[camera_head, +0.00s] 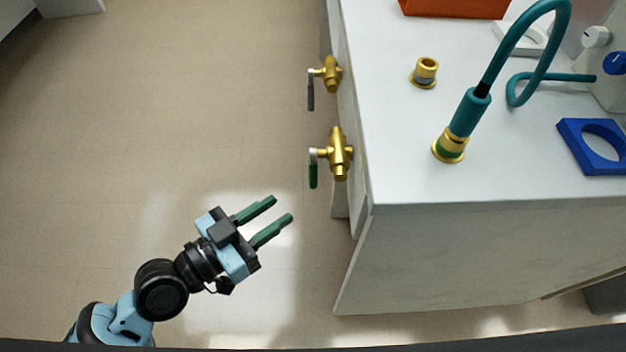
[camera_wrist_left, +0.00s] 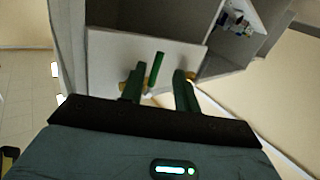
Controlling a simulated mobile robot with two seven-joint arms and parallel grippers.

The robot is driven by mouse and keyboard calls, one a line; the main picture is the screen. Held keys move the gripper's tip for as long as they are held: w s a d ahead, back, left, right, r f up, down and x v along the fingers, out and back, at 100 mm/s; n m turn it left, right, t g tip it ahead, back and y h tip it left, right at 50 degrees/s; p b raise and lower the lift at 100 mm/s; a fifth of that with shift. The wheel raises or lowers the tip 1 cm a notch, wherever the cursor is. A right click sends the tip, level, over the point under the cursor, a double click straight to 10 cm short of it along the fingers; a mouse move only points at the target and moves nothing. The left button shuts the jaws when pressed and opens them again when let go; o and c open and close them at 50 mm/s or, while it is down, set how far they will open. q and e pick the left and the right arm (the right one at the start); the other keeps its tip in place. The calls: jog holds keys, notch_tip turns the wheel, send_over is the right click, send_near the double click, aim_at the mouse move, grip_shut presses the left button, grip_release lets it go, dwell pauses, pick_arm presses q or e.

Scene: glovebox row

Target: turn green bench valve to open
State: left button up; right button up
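The green-handled valve (camera_head: 340,153) is a brass body on the left side of the bench. Its green lever (camera_head: 313,175) hangs on the outer side, pointing toward the bottom of the head view. In the left wrist view the green lever (camera_wrist_left: 156,68) appears between my two fingers, beyond their tips. My left gripper (camera_head: 283,208) is open and empty, below and left of the lever in the head view, with a clear gap to it. It also shows in the left wrist view (camera_wrist_left: 158,84). My right gripper is in neither view.
A second brass valve (camera_head: 331,73) with a dark grey lever sits farther along the same bench side. The white bench top (camera_head: 400,150) holds a teal hose (camera_head: 520,45), a brass fitting (camera_head: 425,72) and a blue ring block (camera_head: 594,146). The floor left of the bench is clear.

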aim_at(313, 188)
pick_arm(q)
jog(key=shift+m+g+h, duration=0.4)
jog(key=shift+m+h, duration=0.4)
jog(key=shift+m, duration=0.1)
jog(key=shift+w+d+r, duration=0.45)
jog(key=shift+w+d, duration=0.6)
jog(key=shift+d, duration=0.2)
jog(key=shift+w+d+r, duration=0.4)
jog(key=shift+w+d, duration=0.6)
jog(key=shift+d, duration=0.2)
jog(key=shift+w+d+r, duration=0.45)
jog(key=shift+w+d, duration=0.6)
jog(key=shift+d, duration=0.2)
grip_shut()
